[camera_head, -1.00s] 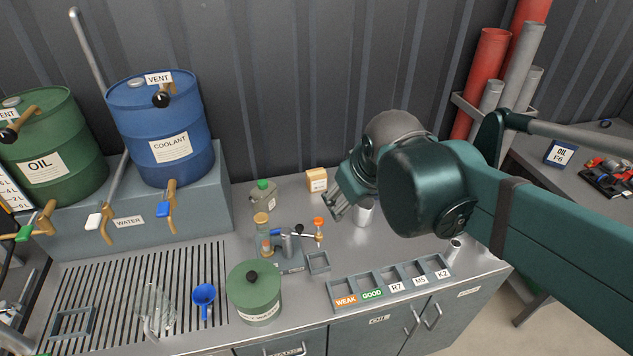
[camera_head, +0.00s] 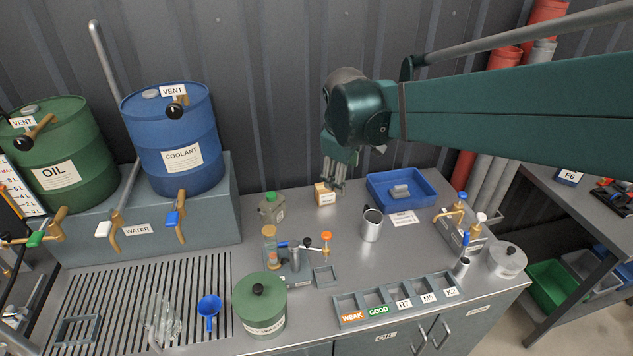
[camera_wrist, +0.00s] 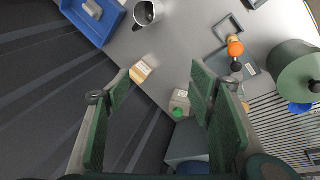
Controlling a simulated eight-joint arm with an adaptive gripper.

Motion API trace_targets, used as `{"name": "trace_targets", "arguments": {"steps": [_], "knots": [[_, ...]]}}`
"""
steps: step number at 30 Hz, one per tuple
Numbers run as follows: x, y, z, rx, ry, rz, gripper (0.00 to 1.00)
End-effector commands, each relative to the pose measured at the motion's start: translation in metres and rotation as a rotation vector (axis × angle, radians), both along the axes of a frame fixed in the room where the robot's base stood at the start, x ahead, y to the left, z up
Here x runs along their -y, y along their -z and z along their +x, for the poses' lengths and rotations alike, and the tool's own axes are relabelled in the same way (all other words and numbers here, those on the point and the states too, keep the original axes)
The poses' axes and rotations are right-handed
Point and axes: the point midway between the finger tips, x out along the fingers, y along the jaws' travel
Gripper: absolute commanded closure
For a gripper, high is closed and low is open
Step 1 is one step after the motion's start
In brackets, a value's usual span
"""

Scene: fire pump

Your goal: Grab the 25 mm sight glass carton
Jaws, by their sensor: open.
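The small tan carton with a white label (camera_head: 324,194) stands on the grey bench near the back wall; its print is too small to read. My gripper (camera_head: 336,178) is open and empty, just above and slightly right of the carton in the head view. In the wrist view the carton (camera_wrist: 140,71) lies beyond the fingertips, nearer the left finger, and nothing is between the gripper (camera_wrist: 162,90) fingers in contact. The carton appears untouched and upright.
A metal cup (camera_head: 372,226) and a blue tray (camera_head: 425,203) stand right of the carton. A grey bottle with a green cap (camera_head: 271,209) stands left. A valve fitting with an orange knob (camera_head: 327,237) is in front. The corrugated wall (camera_head: 270,110) is close behind.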

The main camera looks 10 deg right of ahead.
Motion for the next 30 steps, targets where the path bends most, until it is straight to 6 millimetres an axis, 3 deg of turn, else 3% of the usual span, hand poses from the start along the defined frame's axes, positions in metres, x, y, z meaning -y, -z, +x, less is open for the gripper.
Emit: {"name": "trace_targets", "arguments": {"steps": [17,30], "knots": [[0.0,0.038,0.097,-0.144,-0.236,-0.146,0.46],[-0.001,0.084,0.165,-0.261,-0.415,-0.242,0.46]]}}
